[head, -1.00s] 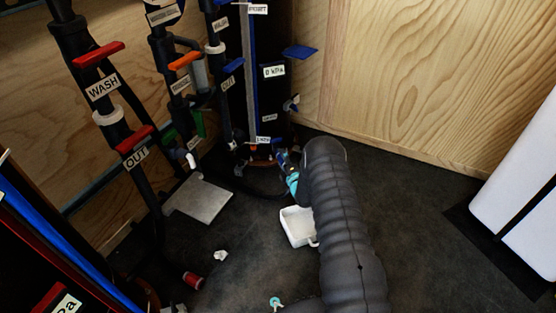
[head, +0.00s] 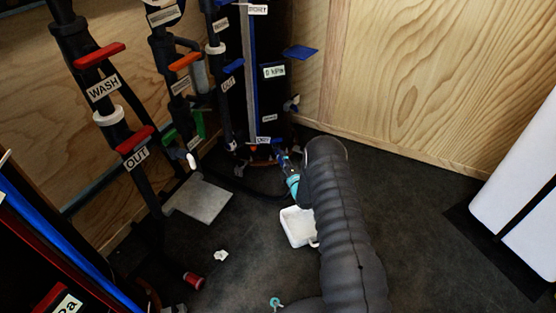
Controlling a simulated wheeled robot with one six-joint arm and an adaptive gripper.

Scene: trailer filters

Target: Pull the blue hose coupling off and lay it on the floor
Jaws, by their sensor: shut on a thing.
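My gripper (head: 281,154) is small in the head view and partly hidden behind my own thick grey arm. It is low at the foot of the dark panel with the blue-edged column. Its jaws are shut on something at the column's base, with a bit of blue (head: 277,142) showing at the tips. This looks like the blue hose coupling, but its outline is too small to make out. A black hose (head: 245,191) runs along the floor close below the gripper.
A white tray (head: 291,236) lies on the dark floor beside my arm. A grey plate (head: 204,201), a white scrap (head: 221,256), a red cylinder (head: 193,281) and a teal piece (head: 275,303) are nearby. Pipes with coloured handles stand left.

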